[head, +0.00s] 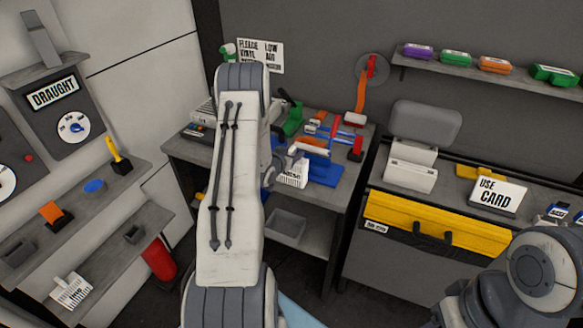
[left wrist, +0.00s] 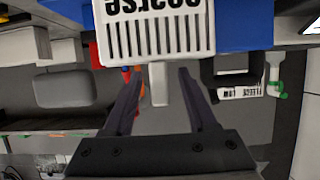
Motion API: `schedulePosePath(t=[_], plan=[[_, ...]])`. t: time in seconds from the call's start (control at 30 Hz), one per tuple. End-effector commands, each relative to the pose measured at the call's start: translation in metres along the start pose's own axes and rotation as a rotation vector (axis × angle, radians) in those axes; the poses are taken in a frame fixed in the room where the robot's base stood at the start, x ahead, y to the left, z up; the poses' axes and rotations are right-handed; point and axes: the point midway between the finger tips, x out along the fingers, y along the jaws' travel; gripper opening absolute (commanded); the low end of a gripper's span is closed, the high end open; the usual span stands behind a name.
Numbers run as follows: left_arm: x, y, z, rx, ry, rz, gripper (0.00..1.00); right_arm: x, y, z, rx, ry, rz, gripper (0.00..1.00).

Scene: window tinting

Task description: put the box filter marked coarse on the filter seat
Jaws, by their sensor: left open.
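The white box filter marked coarse (left wrist: 155,30) shows upside down at the top of the left wrist view, with dark slots and a pale handle. In the head view the filter (head: 292,174) is on the bench beside a blue block (head: 325,172). My left gripper (left wrist: 163,95) is open, its two dark fingers on either side of the handle. I cannot tell whether they touch it. In the head view my left arm hides most of this gripper. My right gripper is out of view. I cannot make out which part is the filter seat.
Coloured tools crowd the bench (head: 188,150). Another slotted white box (head: 72,290) is on the lower left shelf. A yellow drawer (head: 434,225) and a "use card" sign (head: 498,194) are on the right. A wall shelf (head: 490,75) holds coloured blocks.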

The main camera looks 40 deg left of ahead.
Motion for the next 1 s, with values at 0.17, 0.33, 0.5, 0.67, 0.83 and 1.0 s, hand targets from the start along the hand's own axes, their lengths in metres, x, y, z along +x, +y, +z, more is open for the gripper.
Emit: schedulePosePath(t=[0.17,0.33,0.5,0.67,0.83,1.0], plan=[[0.0001,-0.0001,0.0002,0.0,0.0,0.0,0.57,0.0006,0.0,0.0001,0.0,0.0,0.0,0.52],[-0.0001,-0.0002,0.0001,0.0,0.0,0.0,0.0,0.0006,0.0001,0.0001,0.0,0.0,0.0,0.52],[-0.0002,-0.0002,0.0,0.0,0.0,0.0,0.0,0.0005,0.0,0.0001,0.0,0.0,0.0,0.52],[-0.0003,-0.0003,-0.0001,0.001,0.0,0.0,0.0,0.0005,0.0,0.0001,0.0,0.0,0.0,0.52],[-0.0003,-0.0003,-0.0002,0.001,0.001,0.0,0.0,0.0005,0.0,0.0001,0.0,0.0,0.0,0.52],[-0.0003,-0.0002,-0.0003,0.001,0.001,0.0,0.0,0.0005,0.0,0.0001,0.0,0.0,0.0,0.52]])
